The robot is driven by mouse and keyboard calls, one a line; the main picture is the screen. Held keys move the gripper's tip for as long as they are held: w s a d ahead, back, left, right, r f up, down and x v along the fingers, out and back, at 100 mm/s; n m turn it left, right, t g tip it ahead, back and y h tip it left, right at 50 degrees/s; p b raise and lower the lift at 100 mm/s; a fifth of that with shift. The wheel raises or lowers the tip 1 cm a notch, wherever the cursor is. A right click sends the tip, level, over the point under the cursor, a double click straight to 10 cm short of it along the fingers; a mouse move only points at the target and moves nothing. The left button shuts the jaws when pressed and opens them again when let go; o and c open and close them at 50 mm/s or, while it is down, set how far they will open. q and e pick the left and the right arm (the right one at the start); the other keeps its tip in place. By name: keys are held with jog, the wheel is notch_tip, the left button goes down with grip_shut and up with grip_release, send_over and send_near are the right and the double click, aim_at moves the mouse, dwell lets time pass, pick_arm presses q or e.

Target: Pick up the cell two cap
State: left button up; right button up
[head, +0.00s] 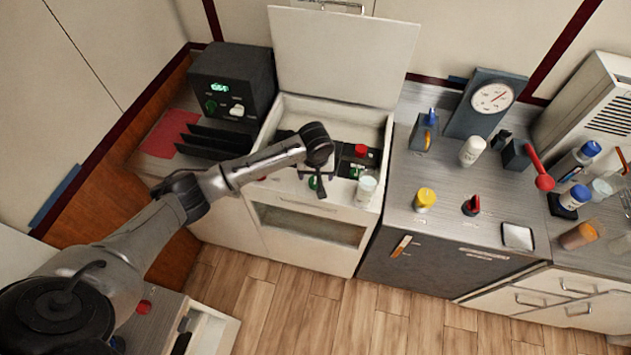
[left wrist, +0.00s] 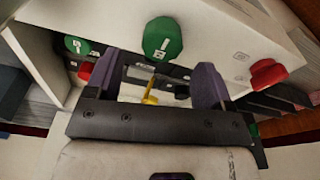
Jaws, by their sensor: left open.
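Several red and green caps sit in the open white cabinet (head: 292,245). The head view shows a red cap (head: 361,150) at the back and a green cap (head: 316,183) near my left gripper (head: 319,178). In the left wrist view a green cap with a white mark (left wrist: 162,39) lies just beyond my open, empty left gripper (left wrist: 158,78). Another marked green cap (left wrist: 76,44) is to its left, with a red cap (left wrist: 85,71) below it. A larger red cap (left wrist: 268,72) is at the right. The marks are too small to read surely, so I cannot tell which is cell two.
The cabinet's raised lid (head: 343,50) stands behind the caps. A white-lidded jar (head: 366,189) stands at the cabinet's front right. A black box with a green display (head: 232,80) is to the left. The counter right holds a yellow-capped jar (head: 424,199) and a dial (head: 492,97).

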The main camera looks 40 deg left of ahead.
aim_at(316, 180)
pick_arm(q)
notch_tip(316, 180, down, 3)
jog(key=shift+s+f+p, duration=0.1)
jog(key=shift+f+p, duration=0.1)
jog(key=shift+p, duration=0.4)
jog(key=shift+a+f, duration=0.1)
jog(key=shift+f, duration=0.5)
jog(key=c, duration=1)
